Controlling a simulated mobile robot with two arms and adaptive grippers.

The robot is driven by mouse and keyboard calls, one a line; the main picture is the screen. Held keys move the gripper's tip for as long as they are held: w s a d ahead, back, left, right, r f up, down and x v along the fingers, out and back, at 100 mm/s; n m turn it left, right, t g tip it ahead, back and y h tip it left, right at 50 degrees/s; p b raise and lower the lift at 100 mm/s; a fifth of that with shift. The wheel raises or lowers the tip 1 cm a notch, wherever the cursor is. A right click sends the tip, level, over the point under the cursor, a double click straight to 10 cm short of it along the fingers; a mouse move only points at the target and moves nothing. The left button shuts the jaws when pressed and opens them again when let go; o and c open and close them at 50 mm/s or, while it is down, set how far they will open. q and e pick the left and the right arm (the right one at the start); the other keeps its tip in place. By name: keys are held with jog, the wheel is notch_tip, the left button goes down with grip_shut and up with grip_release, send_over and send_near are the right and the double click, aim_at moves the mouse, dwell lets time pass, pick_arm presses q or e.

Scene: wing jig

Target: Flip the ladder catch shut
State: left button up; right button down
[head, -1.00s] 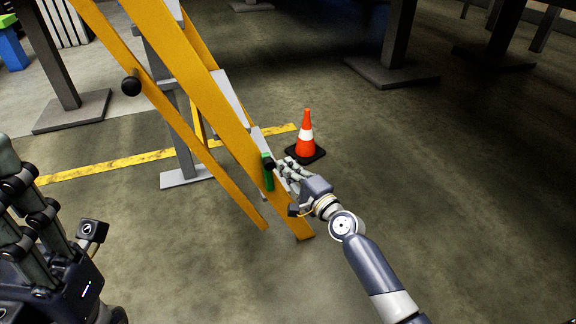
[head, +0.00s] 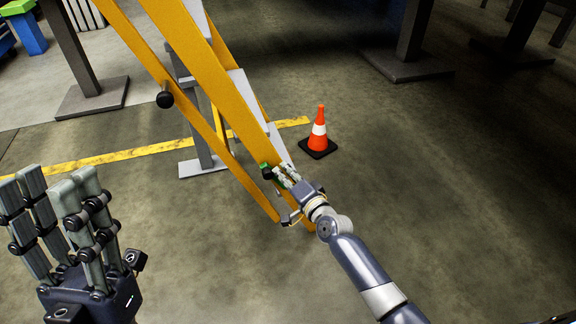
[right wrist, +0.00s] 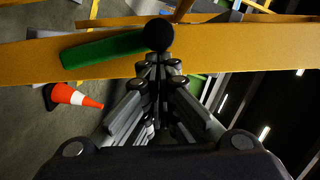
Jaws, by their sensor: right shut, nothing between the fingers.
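The ladder catch is a green lever (right wrist: 105,47) with a round black knob (right wrist: 158,33) at one end. In the right wrist view it lies at a slight tilt across the ladder's yellow rail (right wrist: 240,50). In the head view the catch (head: 264,166) is low on the rail, partly hidden by my right gripper. My right gripper (head: 284,175) is shut and empty, its fingertips (right wrist: 158,65) close by the knob. Whether they touch it I cannot tell. My left gripper (head: 52,190) is open and empty at the lower left, away from the ladder.
An orange cone (head: 318,135) stands on the floor just right of the ladder. Another black knob (head: 165,99) sits on the rear yellow rail. Dark posts on base plates (head: 93,98) stand behind. The floor at right is clear.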

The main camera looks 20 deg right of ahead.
aim_at(268, 176)
pick_arm(q)
jog(key=w+d+f+g+y+p, duration=0.2)
jog(key=w+f+g+y+p, duration=0.2)
jog(key=w+f+g, duration=0.7)
pick_arm(e)
jog(key=a+n, duration=0.1)
jog(key=a, duration=0.1)
jog(key=a+f+n+h+p, duration=0.1)
jog(key=a+n, duration=0.1)
jog(key=shift+s+a+f+n+g, duration=0.1)
jog(key=shift+n+g, duration=0.2)
jog(key=shift+g, duration=0.1)
pick_arm(q)
jog(key=s+a+f+g+y+p, duration=0.1)
jog(key=f+g, duration=0.3)
jog(key=f, duration=0.4)
jog(key=s+a+f+g+y+p, duration=0.1)
jog(key=a+f+g, duration=0.3)
jog(key=f, duration=0.4)
jog(key=shift+f+y, duration=0.3)
jog(key=shift+f, duration=0.05)
pick_arm(e)
jog(key=a+f+n+h, duration=0.1)
jog(key=a+f+n, duration=0.2)
jog(key=f, duration=0.1)
jog(key=shift+a, duration=0.4)
jog(key=shift+s, duration=0.1)
pick_arm(q)
jog(key=shift+s, duration=0.1)
